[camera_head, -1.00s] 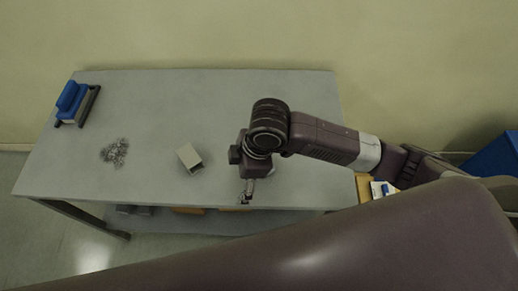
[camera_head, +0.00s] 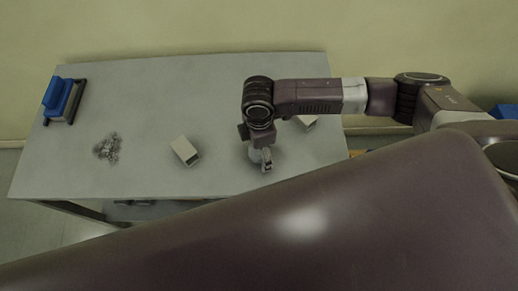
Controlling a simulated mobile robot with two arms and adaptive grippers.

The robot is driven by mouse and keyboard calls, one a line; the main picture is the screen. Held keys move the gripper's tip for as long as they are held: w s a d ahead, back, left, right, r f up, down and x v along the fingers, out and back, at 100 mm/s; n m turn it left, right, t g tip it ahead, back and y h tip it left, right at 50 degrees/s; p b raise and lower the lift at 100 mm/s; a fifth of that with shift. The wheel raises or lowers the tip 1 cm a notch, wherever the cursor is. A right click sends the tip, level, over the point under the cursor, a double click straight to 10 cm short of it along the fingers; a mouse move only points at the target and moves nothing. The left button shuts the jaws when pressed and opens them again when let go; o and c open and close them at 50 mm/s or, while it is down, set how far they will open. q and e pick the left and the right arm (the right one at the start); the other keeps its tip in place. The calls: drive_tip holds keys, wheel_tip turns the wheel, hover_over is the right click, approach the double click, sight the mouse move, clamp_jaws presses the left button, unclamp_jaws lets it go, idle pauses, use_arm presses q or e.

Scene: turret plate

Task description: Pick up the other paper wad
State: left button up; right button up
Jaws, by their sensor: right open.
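My right gripper (camera_head: 265,160) points down over the grey table (camera_head: 215,105), near its front edge and right of the grey box. The gripper is small and partly covered by its own wrist. It is open. A pale patch shows at the gripper, but I cannot tell whether it is a paper wad or part of the gripper. No paper wad can be made out clearly. My left gripper is not in view.
A grey open-ended box (camera_head: 185,151) lies mid-table. A heap of grey scraps (camera_head: 107,147) lies to its left. A blue-and-grey item (camera_head: 62,100) stands at the far left. A pale object (camera_head: 306,121) is partly hidden behind my right arm. The back middle is clear.

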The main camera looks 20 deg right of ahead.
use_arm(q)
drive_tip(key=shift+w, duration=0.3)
use_arm(e)
drive_tip(key=shift+f, duration=0.3)
drive_tip(key=c, duration=0.9)
drive_tip(key=shift+r, duration=0.15)
